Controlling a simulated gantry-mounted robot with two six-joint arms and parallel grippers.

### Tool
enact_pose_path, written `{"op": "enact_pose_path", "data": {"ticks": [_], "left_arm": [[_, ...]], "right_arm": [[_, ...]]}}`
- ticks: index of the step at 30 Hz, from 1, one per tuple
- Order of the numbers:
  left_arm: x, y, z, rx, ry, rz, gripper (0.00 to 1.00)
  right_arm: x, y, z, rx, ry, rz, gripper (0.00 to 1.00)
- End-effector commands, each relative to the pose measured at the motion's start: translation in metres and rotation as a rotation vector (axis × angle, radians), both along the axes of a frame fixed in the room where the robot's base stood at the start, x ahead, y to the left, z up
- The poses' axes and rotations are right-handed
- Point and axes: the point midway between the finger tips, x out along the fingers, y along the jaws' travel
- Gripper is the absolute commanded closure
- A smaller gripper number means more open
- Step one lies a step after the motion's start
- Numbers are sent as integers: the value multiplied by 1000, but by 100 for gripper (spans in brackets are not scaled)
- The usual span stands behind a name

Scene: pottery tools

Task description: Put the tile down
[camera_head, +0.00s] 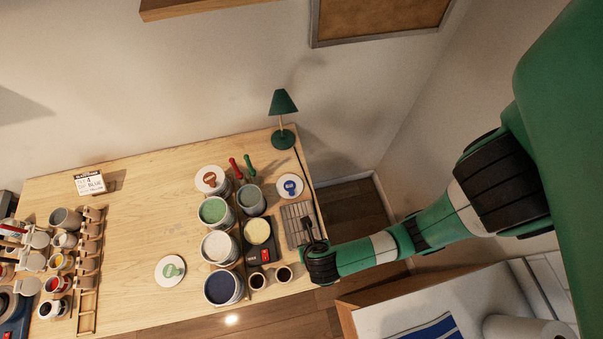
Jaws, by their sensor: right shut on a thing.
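My right gripper (309,230) reaches in from the right, over the grey slatted rack (292,213) near the table's right edge. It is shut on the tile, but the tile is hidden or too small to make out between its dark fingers. I cannot tell whether the tile touches the rack. A white disc with a blue mark (290,187) lies behind the rack. Another disc with a green mark (170,271) lies to the left on the table. My left gripper is not in view.
Jars of green (213,211), cream and dark blue glaze stand left of the rack. A scale (260,256) with a pale round top and two small cups are close by. A green lamp (284,137) stands behind. The table's (135,225) middle left is clear.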

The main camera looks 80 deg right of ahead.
Motion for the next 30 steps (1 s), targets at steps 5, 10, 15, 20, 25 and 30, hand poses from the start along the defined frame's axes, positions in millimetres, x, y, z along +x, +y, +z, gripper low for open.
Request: {"op": "enact_pose_path", "data": {"ticks": [5, 10, 15, 20, 25, 30], "left_arm": [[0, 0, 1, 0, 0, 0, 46], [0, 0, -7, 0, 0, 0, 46], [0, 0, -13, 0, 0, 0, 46], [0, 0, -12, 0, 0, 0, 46], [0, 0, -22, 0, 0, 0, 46], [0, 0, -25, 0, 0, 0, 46]], "right_arm": [[16, -46, -21, -1, 2, -16, 100], [30, -81, -56, -1, 4, -10, 100], [39, -100, -80, -1, 1, -5, 100], [41, -103, -83, 0, 0, -1, 100], [42, -108, -107, 0, 3, -1, 100], [43, -108, -120, 0, 0, -1, 100]]}}
